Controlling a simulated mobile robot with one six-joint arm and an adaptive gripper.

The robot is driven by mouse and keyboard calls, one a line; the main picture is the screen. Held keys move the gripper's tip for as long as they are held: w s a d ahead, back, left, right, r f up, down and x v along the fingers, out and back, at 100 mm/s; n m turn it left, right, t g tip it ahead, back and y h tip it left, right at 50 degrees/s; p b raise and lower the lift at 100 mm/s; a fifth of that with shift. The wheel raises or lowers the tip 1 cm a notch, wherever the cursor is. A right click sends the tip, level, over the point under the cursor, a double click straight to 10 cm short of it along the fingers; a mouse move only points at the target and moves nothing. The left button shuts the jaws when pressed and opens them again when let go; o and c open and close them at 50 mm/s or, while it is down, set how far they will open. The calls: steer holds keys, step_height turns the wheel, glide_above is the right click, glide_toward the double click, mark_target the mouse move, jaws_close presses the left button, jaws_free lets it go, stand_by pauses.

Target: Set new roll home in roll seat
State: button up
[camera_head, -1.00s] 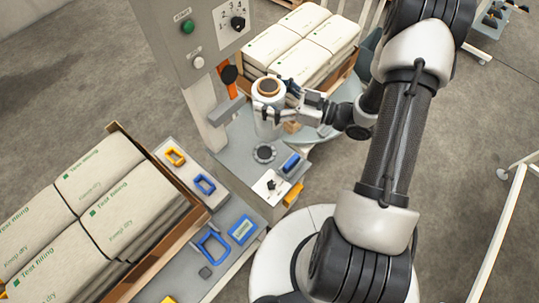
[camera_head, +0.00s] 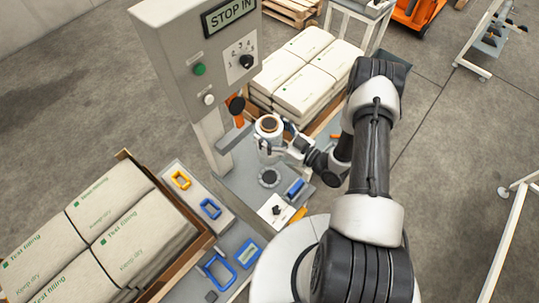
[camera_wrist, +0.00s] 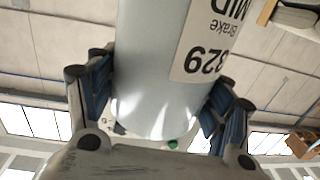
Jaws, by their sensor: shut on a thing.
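The new roll (camera_head: 265,153) is a pale upright cylinder with a brown core at its top. My gripper (camera_head: 268,143) is shut on its side. In the wrist view the roll (camera_wrist: 165,65) stands between the blue-padded fingers of my gripper (camera_wrist: 157,100), with a printed label reading "MID Brake 329". A dark ring (camera_head: 269,178), which looks like the roll seat, lies on the grey machine bed just below the roll in the head view. The roll appears above it and apart from it; the exact height gap is hard to tell.
A grey control column (camera_head: 185,65) with buttons and a dial stands beside the roll, with an orange handle (camera_head: 237,110) and a grey bar near it. Stacked bags (camera_head: 305,75) lie behind and more bags (camera_head: 100,225) at left. A blue handle (camera_head: 295,188) sits right of the ring.

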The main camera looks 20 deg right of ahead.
step_height(320, 180, down, 19)
steer(key=b, duration=0.5)
steer(key=shift+r, duration=0.15)
steer(key=o, duration=1.6)
steer(key=shift+f, duration=0.3)
steer(key=o, duration=0.5)
steer(key=shift+r, duration=0.1)
